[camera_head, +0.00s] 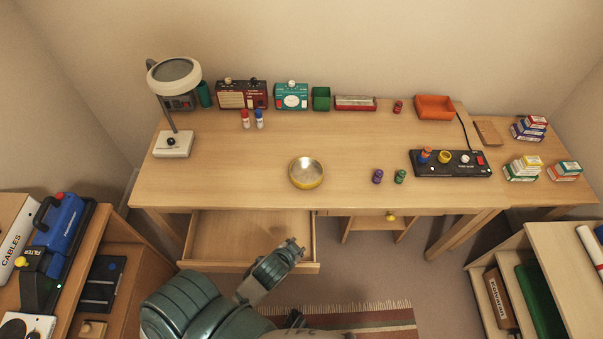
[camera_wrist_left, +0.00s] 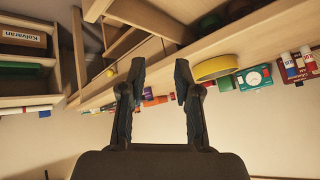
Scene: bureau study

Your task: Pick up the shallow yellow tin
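The shallow yellow tin (camera_head: 307,173) is round and open-topped, and stands upright near the front middle of the desk. It also shows in the left wrist view (camera_wrist_left: 214,68), just right of the fingertips and apart from them. My left gripper (camera_head: 294,247) is in front of the desk, by the right end of the open drawer, short of the tin. In the left wrist view its two fingers (camera_wrist_left: 160,75) are spread with nothing between them. My right gripper is not in view.
The wooden desk (camera_head: 240,185) is bare around the tin. An open, empty drawer (camera_head: 250,232) juts out below its front edge. A magnifier lamp (camera_head: 173,142) stands left. Purple and green spools (camera_head: 377,176) and a black control box (camera_head: 450,170) are to the right.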

